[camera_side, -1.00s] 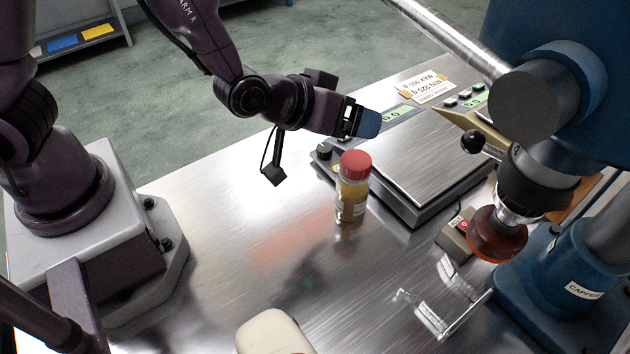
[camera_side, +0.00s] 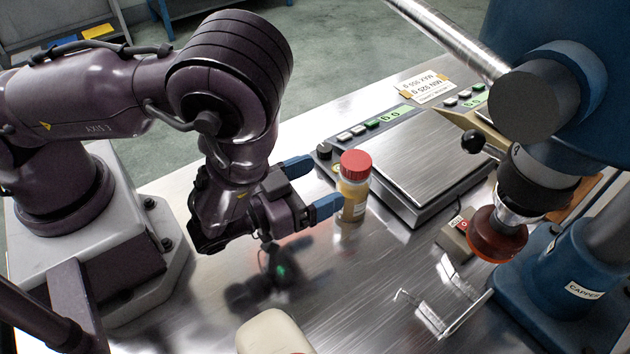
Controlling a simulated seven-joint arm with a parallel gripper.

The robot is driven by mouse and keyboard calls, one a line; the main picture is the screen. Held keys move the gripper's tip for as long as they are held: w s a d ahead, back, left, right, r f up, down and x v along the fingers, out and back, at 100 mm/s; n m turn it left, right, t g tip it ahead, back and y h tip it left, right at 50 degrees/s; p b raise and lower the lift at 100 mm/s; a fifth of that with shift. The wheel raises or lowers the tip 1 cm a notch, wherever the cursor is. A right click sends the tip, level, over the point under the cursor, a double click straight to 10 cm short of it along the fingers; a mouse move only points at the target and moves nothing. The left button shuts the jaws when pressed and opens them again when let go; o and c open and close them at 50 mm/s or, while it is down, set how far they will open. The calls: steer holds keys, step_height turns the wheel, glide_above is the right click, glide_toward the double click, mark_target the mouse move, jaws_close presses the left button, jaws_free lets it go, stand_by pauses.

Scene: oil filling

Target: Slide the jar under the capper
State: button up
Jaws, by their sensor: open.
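The jar (camera_side: 353,200) stands upright on the steel table, left of the scale, with a red lid and amber contents. My gripper (camera_side: 311,188) is open just left of the jar, its two blue fingertips apart and pointing right at it. The nearer fingertip overlaps the jar's left edge in the picture; whether it touches, I cannot tell. Nothing is between the fingers. The blue capper (camera_side: 545,285) stands at the right, with a red-orange disc (camera_side: 497,236) at the lower end of its head. A clear bracket (camera_side: 440,308) lies on the table left of the capper's base.
A scale (camera_side: 418,165) with a flat steel plate is behind and right of the jar. A small box with a red button (camera_side: 457,238) sits beside the disc. A cream rounded object (camera_side: 272,333) is at the front edge. The table between jar and bracket is clear.

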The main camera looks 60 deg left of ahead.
mark_target(343, 174)
steer(key=shift+w+d, duration=0.15)
steer(key=shift+w, duration=1.75)
steer(key=shift+w+d, duration=0.15)
steer(key=shift+w, duration=1.75)
steer(key=shift+d, duration=0.1)
steer(key=c, duration=1.1)
